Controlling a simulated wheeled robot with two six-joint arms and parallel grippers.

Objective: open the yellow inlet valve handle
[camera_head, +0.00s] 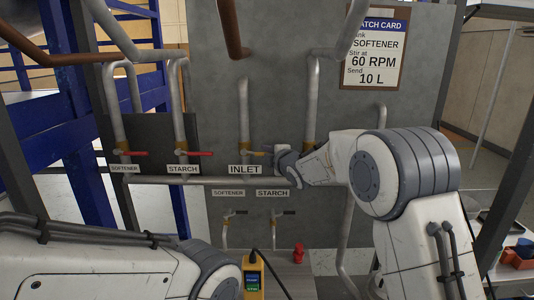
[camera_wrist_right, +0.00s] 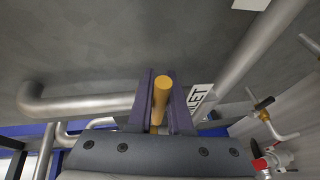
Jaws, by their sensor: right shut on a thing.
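The yellow inlet valve handle (camera_head: 256,153) sticks out sideways at the pipe above the INLET label (camera_head: 245,170). My right gripper (camera_head: 273,151) reaches it from the right and is shut on it. In the right wrist view the yellow handle (camera_wrist_right: 161,92) shows as a rod between the two dark fingers of my right gripper (camera_wrist_right: 158,104). The valve body behind the fingers is mostly hidden there. My left arm shows at the lower left in the head view, but its gripper is not in view.
Red-handled valves (camera_head: 190,153) labelled SOFTENER and STARCH stand to the left. Two smaller valves (camera_head: 284,212) sit below. A batch card (camera_head: 373,50) hangs at the upper right. A yellow handheld device (camera_head: 253,277) and a red object (camera_head: 298,253) are low in front.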

